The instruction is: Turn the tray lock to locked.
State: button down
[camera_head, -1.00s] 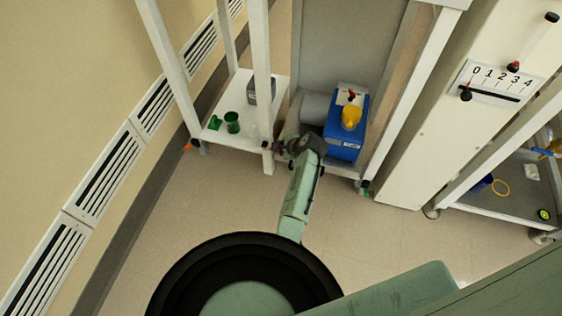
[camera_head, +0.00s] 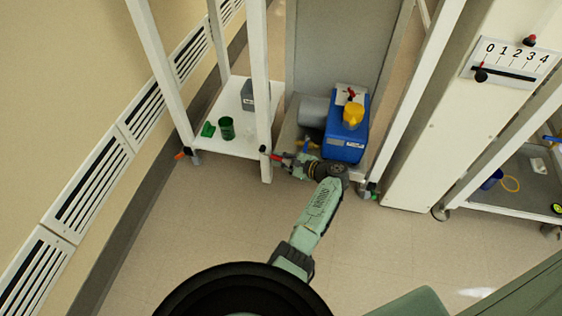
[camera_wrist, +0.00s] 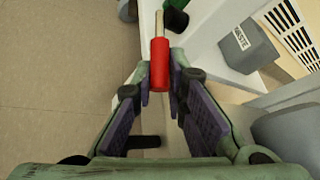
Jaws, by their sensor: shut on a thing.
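A red handle (camera_wrist: 160,65) with a thin metal tip stands between my fingertips in the wrist view. It appears to be the tray lock's handle, but no lock label or locked mark is readable. My gripper (camera_wrist: 162,85) is shut on its lower end. In the head view my gripper (camera_head: 284,160) reaches left to the red handle (camera_head: 275,157), beside the front post of the white shelf unit (camera_head: 262,120). A small black knob sits on that post. The fingers hide part of the handle and its mount.
A blue box (camera_head: 345,145) with a yellow top stands right of my gripper. A numbered slider panel (camera_head: 510,62) is at upper right. The floor in front is clear.

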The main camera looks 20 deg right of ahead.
jog(key=shift+a+f, duration=0.15)
jog(key=shift+f, duration=0.15)
jog(key=c, duration=1.9)
grip_release()
jog(key=shift+r, duration=0.1)
